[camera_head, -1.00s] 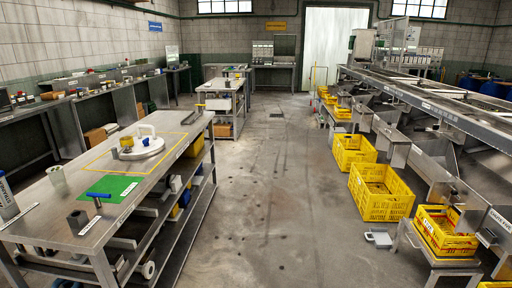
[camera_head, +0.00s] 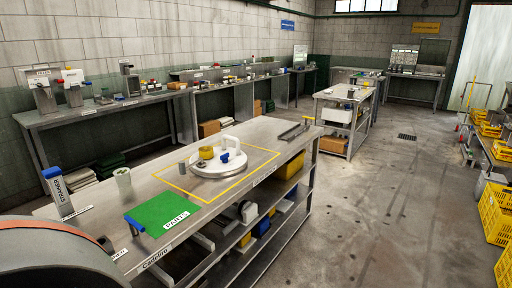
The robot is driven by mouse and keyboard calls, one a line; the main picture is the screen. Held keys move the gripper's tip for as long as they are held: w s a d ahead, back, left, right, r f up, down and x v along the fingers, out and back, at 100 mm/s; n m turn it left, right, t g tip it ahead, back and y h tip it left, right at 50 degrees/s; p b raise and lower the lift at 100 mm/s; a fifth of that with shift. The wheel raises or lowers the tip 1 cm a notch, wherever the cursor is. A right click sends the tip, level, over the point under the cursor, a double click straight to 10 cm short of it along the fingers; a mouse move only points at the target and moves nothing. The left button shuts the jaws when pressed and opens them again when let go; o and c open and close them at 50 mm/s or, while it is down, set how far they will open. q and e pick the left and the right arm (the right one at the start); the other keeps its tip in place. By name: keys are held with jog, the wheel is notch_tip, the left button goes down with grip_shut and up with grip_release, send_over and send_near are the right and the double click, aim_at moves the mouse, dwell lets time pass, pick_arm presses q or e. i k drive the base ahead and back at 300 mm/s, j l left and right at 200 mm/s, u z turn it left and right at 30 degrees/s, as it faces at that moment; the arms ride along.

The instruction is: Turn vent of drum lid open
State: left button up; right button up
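The drum lid (camera_head: 218,168) is a round white disc lying flat on the metal workbench, inside a yellow outlined rectangle. A white arched handle (camera_head: 231,143) stands on it. A yellow round part (camera_head: 206,152) sits on the lid, with a small blue part (camera_head: 224,157) beside the handle. I cannot tell for sure which of these is the vent, or whether it is open. A grey cylinder (camera_head: 182,167) stands just left of the lid. Neither of my grippers is in view.
On the workbench (camera_head: 100,215) are a green mat (camera_head: 163,213) with a blue-topped tool (camera_head: 133,224), a pale green cylinder (camera_head: 123,182) and a blue-capped container (camera_head: 57,190). A large rounded shape blocks the lower left corner. Open floor (camera_head: 370,220) lies right of the workbench.

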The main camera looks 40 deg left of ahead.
aim_at(224, 158)
jog(key=i+u, duration=0.2)
jog(key=i, duration=0.25)
jog(key=i+l+u, duration=0.2)
jog(key=i, duration=0.2)
jog(key=i+l+u, duration=0.2)
jog(key=i, duration=0.25)
jog(key=i+l+u, duration=0.1)
jog(key=i+u, duration=0.25)
jog(key=i+l+u, duration=0.1)
jog(key=u, duration=0.25)
jog(key=i+l+u, duration=0.15)
jog(key=l+u, duration=0.25)
jog(key=j, duration=0.1)
